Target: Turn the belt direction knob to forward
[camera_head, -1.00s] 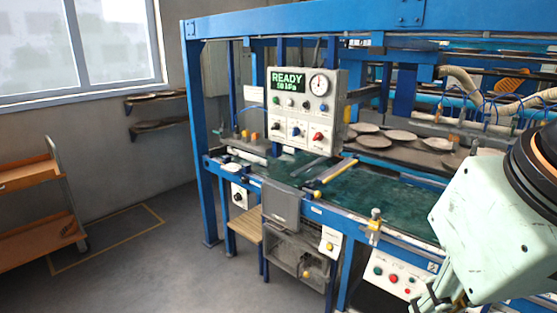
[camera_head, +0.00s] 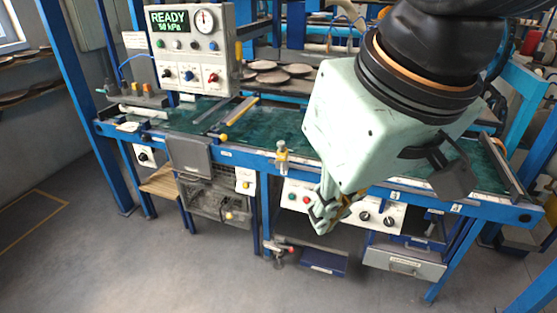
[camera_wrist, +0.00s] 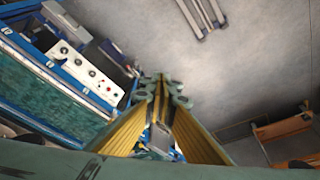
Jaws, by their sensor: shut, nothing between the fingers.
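A white lower control panel (camera_head: 385,213) on the front of the blue machine has two black knobs, a left one (camera_head: 365,216) and a right one (camera_head: 388,221). Green and red buttons sit left of them. I cannot read which knob is for belt direction, or its setting. My gripper (camera_head: 322,222) is shut and empty, pointing down in front of this panel and covering part of it. In the wrist view, my gripper's fingers (camera_wrist: 163,92) meet over the floor, apart from the panel (camera_wrist: 85,72), which lies to their left.
An upper control box (camera_head: 188,48) with a READY display, gauge and several knobs stands at the back left. A yellow-topped fitting (camera_head: 282,155) juts from the front rail beside my gripper. A drawer (camera_head: 403,263) hangs below the panel. Floor in front is clear.

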